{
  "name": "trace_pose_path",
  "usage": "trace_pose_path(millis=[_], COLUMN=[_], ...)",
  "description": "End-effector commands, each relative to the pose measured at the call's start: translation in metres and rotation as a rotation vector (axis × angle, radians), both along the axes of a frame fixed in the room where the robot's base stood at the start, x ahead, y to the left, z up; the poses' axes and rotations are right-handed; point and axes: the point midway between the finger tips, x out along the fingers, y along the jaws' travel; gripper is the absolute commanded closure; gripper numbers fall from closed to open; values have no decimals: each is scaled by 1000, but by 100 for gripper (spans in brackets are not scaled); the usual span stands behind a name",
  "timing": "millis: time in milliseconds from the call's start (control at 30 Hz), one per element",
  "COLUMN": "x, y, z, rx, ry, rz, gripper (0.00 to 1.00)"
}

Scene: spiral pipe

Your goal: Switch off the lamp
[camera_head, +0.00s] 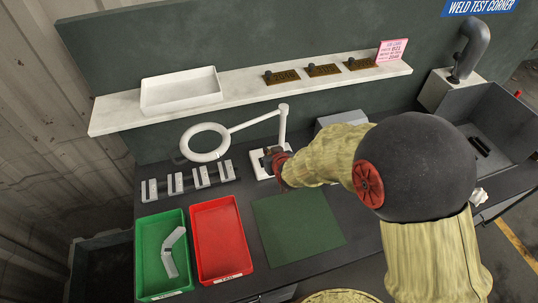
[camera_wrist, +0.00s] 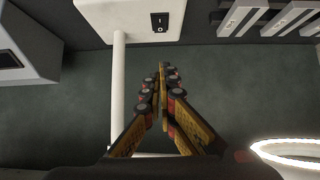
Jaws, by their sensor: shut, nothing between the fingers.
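The lamp is white, with a ring head (camera_head: 205,143), a jointed arm and a post (camera_head: 283,122) on a flat base (camera_head: 258,165) on the bench. In the wrist view its ring (camera_wrist: 290,152) glows brightly at the lower right. The base (camera_wrist: 120,15) shows at the top, with a small black rocker switch (camera_wrist: 159,22). My gripper (camera_wrist: 163,72) is shut and empty, its fingertips below the switch in that picture and apart from it. In the head view my gripper (camera_head: 272,156) is at the base beside the post and hides part of it; the switch cannot be made out there.
A green tray (camera_head: 146,235) holding a bent grey piece and a red tray (camera_head: 236,225) stand in front. A green mat (camera_head: 300,225) lies to their right. Several metal pieces (camera_head: 201,177) stand left of the base. A shelf (camera_head: 240,84) runs behind the lamp.

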Motion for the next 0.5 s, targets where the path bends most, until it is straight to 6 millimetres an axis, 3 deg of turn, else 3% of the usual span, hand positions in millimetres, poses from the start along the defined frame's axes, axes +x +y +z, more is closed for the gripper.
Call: trace_pose_path(millis=[400,500], x=[56,59], y=[16,17], z=[-48,-63], rx=[0,-1], ry=[1,3], rz=[-1,0], gripper=[100,100])
